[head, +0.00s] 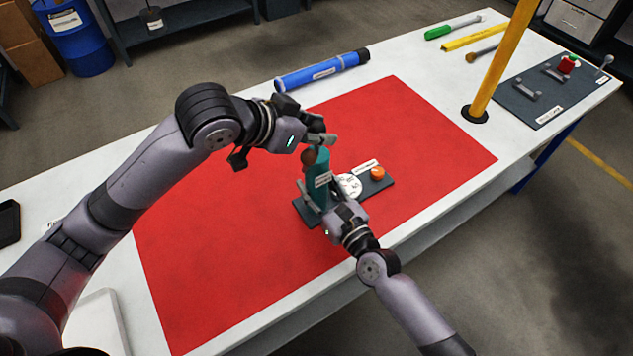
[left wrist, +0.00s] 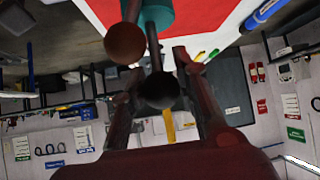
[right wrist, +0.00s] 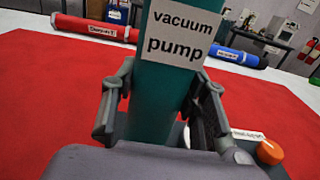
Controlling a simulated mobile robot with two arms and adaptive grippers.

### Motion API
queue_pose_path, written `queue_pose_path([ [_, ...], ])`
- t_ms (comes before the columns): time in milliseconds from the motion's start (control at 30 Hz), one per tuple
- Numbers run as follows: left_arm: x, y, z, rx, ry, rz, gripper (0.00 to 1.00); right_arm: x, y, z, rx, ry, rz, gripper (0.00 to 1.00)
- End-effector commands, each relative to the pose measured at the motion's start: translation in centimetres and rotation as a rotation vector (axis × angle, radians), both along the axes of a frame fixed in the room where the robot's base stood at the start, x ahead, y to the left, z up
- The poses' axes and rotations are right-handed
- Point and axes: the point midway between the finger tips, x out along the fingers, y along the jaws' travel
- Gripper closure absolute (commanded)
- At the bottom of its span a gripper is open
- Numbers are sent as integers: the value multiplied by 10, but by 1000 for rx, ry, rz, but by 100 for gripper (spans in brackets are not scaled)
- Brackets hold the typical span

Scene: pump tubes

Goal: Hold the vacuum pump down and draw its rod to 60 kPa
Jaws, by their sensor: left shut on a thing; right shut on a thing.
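The vacuum pump is a teal upright cylinder (head: 319,172) on a dark base plate (head: 303,209), with a white round gauge (head: 348,186) and an orange knob (head: 377,172) beside it. The gauge reading is too small to tell. My right gripper (head: 318,197) is shut around the pump body; in the right wrist view its fingers flank the teal body (right wrist: 155,105) below the label. My left gripper (head: 322,138) is above the pump, shut on the rod's dark ball knob (left wrist: 161,90), which shows between its fingers. A brown ball (left wrist: 125,43) sits beside the rod, outside the fingers.
The pump stands on a red mat (head: 400,115) on a white table (head: 415,60). A blue tube (head: 322,70) lies behind the mat. A yellow post (head: 503,58) rises at the right. A dark board (head: 545,95) with fittings lies at the far right. The mat's left part is clear.

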Motion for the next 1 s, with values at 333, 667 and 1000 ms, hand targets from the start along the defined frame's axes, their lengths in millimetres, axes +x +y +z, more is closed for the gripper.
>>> queue_pose_path([
  [333,4,2,15,-3,-14,8,100,-2,1,-3,-3,5,3,100],
  [667,4,2,25,-2,-14,9,100,-2,1,-3,-4,4,4,100],
  [1000,4,2,35,-2,-13,10,100,-2,1,-2,-2,3,4,100],
])
